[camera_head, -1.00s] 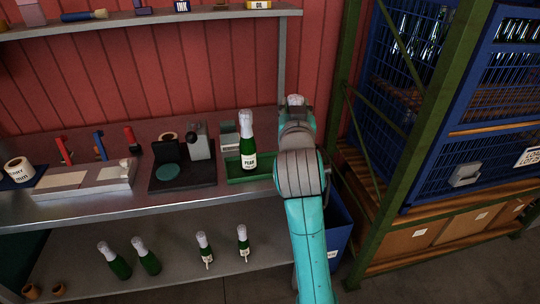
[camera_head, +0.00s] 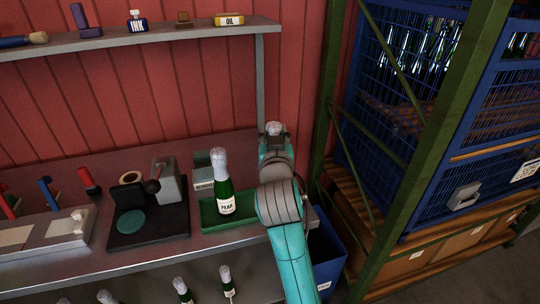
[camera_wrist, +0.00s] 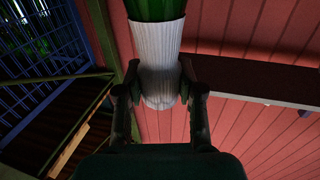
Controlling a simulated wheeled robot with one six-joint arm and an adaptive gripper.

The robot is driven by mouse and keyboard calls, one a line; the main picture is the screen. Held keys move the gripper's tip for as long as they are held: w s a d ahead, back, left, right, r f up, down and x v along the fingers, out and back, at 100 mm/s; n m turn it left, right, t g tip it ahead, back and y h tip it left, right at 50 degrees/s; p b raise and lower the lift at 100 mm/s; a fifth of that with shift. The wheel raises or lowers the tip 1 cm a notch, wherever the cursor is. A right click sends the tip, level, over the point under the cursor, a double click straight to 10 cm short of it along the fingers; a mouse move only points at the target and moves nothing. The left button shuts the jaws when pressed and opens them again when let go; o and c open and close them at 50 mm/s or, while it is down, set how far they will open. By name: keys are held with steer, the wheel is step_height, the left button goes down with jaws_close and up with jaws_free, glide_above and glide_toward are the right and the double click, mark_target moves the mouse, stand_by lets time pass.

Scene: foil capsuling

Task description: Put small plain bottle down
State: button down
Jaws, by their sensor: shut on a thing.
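The small plain bottle is in my gripper (camera_wrist: 160,92), which is shut on its white foil-covered neck (camera_wrist: 158,65). In the wrist view its green glass (camera_wrist: 155,8) runs out of the top edge, and no label shows. In the head view only its pale foil top (camera_head: 273,128) shows above my gripper (camera_head: 275,143); my arm hides the rest. I cannot tell whether its base touches anything. My gripper is at the bench's right end, right of the green tray (camera_head: 212,222).
A foil-topped bottle labelled PEAR (camera_head: 223,190) stands in the tray, close left of my arm. A grey box-like device (camera_head: 168,180) is further left. A shelf (camera_head: 150,38) runs above the bench. A blue bin (camera_head: 325,258) and green rack post (camera_head: 440,150) are at right.

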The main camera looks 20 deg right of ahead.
steer(key=shift+f, duration=2.35)
steer(key=c, duration=0.7)
jaws_free()
steer(key=shift+f, duration=0.1)
steer(key=v, duration=1.2)
